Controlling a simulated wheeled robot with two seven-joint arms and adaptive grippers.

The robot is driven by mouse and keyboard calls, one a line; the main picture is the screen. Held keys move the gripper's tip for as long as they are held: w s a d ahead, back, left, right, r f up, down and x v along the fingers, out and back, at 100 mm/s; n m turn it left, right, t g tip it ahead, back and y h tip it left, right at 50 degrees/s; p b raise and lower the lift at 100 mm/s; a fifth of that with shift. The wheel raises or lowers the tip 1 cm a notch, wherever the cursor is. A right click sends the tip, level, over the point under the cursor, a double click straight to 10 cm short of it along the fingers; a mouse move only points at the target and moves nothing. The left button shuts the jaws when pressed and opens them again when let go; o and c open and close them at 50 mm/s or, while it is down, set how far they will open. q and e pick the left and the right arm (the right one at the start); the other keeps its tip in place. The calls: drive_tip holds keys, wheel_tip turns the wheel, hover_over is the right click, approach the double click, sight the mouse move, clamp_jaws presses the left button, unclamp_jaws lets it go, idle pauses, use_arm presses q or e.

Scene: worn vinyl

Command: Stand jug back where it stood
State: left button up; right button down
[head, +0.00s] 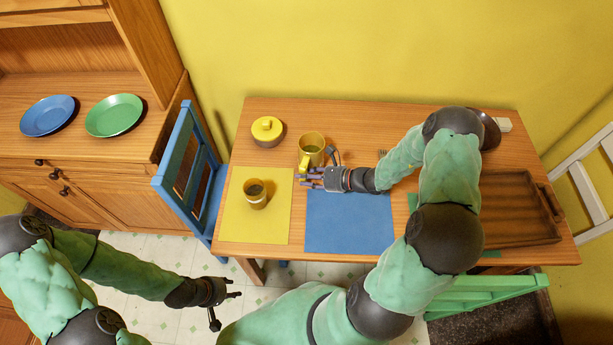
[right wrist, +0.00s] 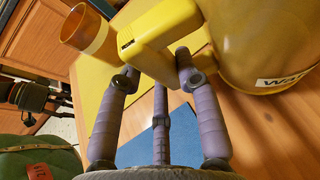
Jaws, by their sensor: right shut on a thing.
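The yellow jug (head: 312,143) is near the back of the wooden table, behind the gap between the yellow and blue mats. It looks upright; I cannot tell whether its base touches the table. My right gripper (head: 311,179) is shut on its handle, which faces the front. In the right wrist view, the fingers of my right gripper (right wrist: 158,75) are around the yellow handle (right wrist: 150,40), and the jug's body (right wrist: 255,40) with a partly hidden label is at the right. My left gripper (head: 228,292) is open and empty, low in front of the table's left side.
A cup (head: 255,194) stands on the yellow mat (head: 239,227), left of the jug. A yellow lidded pot (head: 267,131) stands behind it. The blue mat (head: 348,230) is bare in front. A wooden tray (head: 518,222) lies at the right. A blue chair (head: 180,160) stands left.

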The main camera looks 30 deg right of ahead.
drive_tip(key=shift+f+b, duration=0.5)
drive_tip(key=shift+f, duration=0.15)
idle(0.9)
drive_tip(key=c, duration=0.8)
unclamp_jaws()
drive_tip(key=shift+s+d, duration=0.1)
drive_tip(key=shift+s, duration=0.05)
drive_tip(key=shift+p+v, duration=1.75)
drive_tip(key=shift+v, duration=2.05)
drive_tip(key=shift+r, duration=0.1)
drive_tip(key=v, duration=1.2)
